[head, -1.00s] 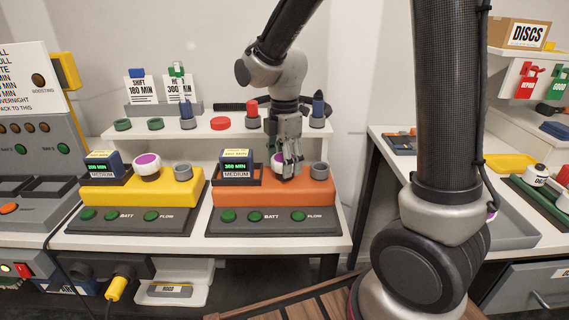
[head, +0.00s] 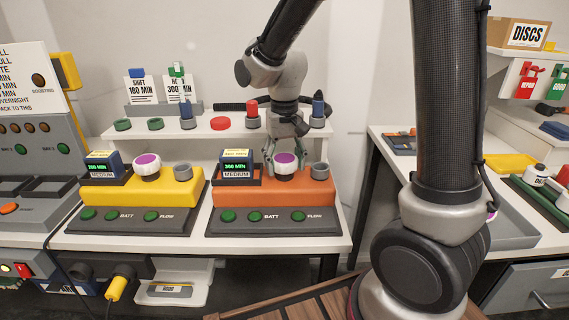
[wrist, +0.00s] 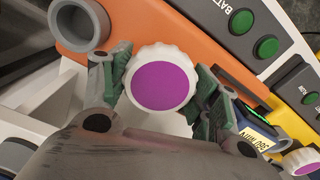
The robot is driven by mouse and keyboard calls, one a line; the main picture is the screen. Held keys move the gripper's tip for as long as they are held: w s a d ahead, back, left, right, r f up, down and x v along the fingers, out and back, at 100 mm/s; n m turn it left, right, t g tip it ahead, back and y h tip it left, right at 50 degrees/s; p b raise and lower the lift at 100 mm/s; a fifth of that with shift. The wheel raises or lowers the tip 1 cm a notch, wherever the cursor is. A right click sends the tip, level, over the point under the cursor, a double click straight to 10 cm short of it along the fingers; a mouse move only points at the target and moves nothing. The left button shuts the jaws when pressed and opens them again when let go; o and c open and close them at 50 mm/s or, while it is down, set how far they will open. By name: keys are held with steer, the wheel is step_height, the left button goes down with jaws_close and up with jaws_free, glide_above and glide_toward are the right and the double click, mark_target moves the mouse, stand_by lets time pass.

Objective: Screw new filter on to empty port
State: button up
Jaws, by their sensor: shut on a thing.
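A white knurled filter with a purple top (head: 285,160) stands upright on the orange unit (head: 306,191). My gripper (head: 285,156) reaches down from behind, with one finger on each side of the filter. In the wrist view the fingers are shut on the filter's white rim (wrist: 160,85). I cannot see whether the filter is seated on a port, as its underside is hidden. A grey, hollow, open port (head: 320,171) is beside it on the right; it also shows in the wrist view (wrist: 78,25).
The yellow unit (head: 100,190) on the left bears another purple-topped filter (head: 147,166) and an open grey port (head: 183,172). A blue display block (head: 236,160) stands left of my gripper. Behind, a white shelf (head: 180,131) holds colored caps and bottles.

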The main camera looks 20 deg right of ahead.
steer(key=m, duration=0.7)
steer(key=o, duration=1.2)
steer(key=n, duration=2.7)
steer(key=shift+n, duration=0.3)
